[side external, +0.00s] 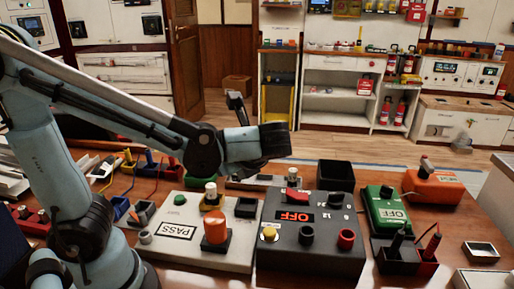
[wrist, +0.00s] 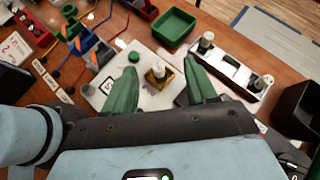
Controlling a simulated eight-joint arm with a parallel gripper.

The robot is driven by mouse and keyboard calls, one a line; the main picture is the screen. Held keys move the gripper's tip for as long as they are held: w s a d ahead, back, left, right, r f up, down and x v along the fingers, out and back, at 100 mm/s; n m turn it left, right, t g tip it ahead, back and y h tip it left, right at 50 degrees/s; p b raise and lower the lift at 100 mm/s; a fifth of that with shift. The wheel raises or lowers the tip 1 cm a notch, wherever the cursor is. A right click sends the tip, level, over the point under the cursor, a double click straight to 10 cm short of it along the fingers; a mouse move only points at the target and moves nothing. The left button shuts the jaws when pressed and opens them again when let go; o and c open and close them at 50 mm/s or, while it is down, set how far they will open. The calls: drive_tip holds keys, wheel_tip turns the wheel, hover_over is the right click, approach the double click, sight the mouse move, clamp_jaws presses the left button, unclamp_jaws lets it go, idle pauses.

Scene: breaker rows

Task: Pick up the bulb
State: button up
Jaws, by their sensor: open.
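A pale bulb (wrist: 158,69) sits upright in a yellow socket (wrist: 152,80) on a white panel in the wrist view. The same bulb seems to show in the side view (side external: 211,188), above the PASS label. My gripper (wrist: 160,66) is open, its two green fingers apart on either side of this bulb in the picture; nothing is held. I cannot tell the height gap. A second pale bulb (wrist: 206,42) stands on a white strip (wrist: 230,72) further back, with another small fitting (wrist: 266,81) at its right end. In the side view my fingers are not clearly visible.
A black box with an OFF label (side external: 310,240) stands right of the white panel (side external: 175,233), which bears an orange knob (side external: 215,228). A green tray (wrist: 174,27) and a black bin (wrist: 296,108) lie near. A green unit (side external: 386,210) is further right.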

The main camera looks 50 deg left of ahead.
drive_tip(key=m+y, duration=0.1)
approach(211, 186)
drive_tip(key=a, duration=0.1)
drive_tip(key=x, duration=0.8)
drive_tip(key=shift+d+f, duration=0.2)
drive_tip(key=shift+f, duration=0.05)
clamp_jaws()
